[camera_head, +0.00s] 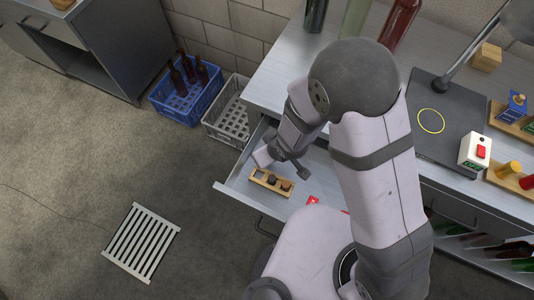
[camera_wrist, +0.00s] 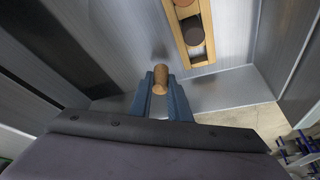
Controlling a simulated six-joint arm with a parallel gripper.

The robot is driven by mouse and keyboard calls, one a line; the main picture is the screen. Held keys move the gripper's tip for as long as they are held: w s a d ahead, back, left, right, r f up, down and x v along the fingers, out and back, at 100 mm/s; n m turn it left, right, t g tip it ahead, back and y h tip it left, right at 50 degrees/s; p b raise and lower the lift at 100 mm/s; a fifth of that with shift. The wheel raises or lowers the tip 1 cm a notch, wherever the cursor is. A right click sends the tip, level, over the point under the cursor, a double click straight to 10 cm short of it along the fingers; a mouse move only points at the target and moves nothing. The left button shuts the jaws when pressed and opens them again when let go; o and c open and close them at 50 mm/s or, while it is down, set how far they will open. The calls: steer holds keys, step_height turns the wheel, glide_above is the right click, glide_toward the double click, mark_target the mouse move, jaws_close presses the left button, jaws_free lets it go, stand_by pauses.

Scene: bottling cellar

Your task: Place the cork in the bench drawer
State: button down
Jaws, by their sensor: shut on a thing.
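The cork (camera_wrist: 162,78) shows in the wrist view as a light brown cylinder between the blue fingertips. My gripper (camera_wrist: 161,92) is shut on it. The bench drawer (camera_head: 229,188) is pulled open below the bench top, and my gripper is over its inside. In the wrist view the grey drawer floor (camera_wrist: 125,40) lies beyond the cork, which appears held clear of it. In the head view my arm hides the cork and part of the drawer.
A wooden holder (camera_head: 256,173) with dark and brown round pieces lies in the drawer, near my gripper. A red item (camera_head: 312,200) lies in the drawer to the right. A blue crate with bottles (camera_head: 194,108) and a grey crate (camera_head: 222,131) stand on the floor behind.

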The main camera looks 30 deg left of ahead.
steer(key=shift+f, duration=1.1)
steer(key=shift+f, duration=0.2)
steer(key=c, duration=1.7)
jaws_free()
steer(key=shift+o, duration=0.2)
steer(key=shift+r, duration=0.1)
steer(key=shift+d+r, duration=0.1)
steer(key=shift+r, duration=0.55)
steer(key=p+v, duration=0.2)
steer(key=v, duration=0.9)
steer(key=shift+d, duration=0.1)
